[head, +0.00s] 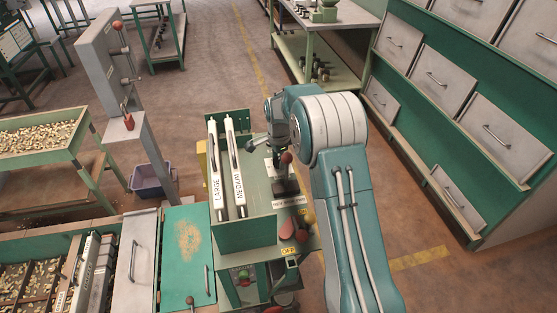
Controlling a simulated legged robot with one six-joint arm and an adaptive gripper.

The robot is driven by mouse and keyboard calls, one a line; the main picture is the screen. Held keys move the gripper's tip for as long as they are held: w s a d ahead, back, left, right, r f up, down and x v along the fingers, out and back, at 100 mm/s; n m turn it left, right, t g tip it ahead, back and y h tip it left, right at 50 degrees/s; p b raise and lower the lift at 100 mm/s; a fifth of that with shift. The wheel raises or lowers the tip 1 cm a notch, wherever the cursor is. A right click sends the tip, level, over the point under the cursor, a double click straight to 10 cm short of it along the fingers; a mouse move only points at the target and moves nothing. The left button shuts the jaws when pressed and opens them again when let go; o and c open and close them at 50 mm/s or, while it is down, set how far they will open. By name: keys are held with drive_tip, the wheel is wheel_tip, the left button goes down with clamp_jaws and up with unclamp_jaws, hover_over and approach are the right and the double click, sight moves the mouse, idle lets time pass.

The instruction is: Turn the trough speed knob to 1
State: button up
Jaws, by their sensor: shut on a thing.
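My gripper (279,143) points down over the right side of the green machine (246,232), beyond my arm's bend. It is small and dark here, and its fingertips are hard to make out. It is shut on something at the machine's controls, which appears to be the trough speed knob. The knob's pointer and scale cannot be read, so its setting does not show. A red-brown ball (286,158) shows just below the gripper, by a dark part and a pale plate. My arm covers the area to the right.
Two white bars marked LARGE (216,185) and MEDIUM (238,185) stand on the machine, left of my gripper. A yellow OFF label (289,251) is on its front. A grey post (150,160) stands left. Green drawer cabinets (480,120) stand right, across open floor.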

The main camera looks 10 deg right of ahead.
drive_tip(key=shift+f+n, duration=0.1)
drive_tip(key=shift+n, duration=0.2)
drive_tip(key=n, duration=1.1)
drive_tip(key=shift+w, duration=0.1)
idle(0.5)
drive_tip(key=o, duration=1.1)
drive_tip(key=shift+o, duration=0.2)
